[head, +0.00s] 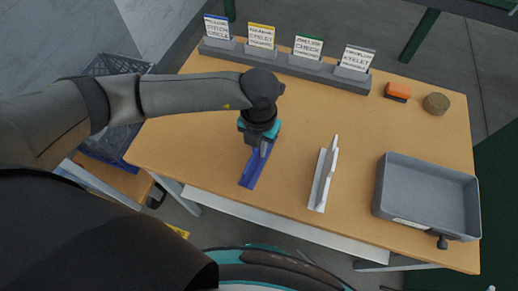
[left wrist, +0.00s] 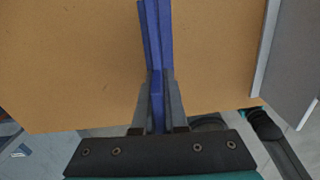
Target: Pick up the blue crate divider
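The blue crate divider (head: 251,174) is a long, narrow piece with a thin upright wall, near the front of the wooden table. Its near end shows in the head view; my gripper hides its far part. My left gripper (head: 259,147) is over it, pointing down. In the left wrist view, the blue divider (left wrist: 157,35) runs between the two grey fingers (left wrist: 156,85), which close on its upright wall from both sides. I cannot tell whether the divider touches the table or is slightly raised. My right gripper is not in view.
A white divider-like piece (head: 322,182) stands to the right, then a grey tray (head: 428,168). A grey holder (head: 290,66) with several label cards lines the back edge. An orange-black block (head: 397,91) and a round brown piece (head: 436,103) lie back right. A dark crate (head: 112,146) is left of the table (head: 190,150).

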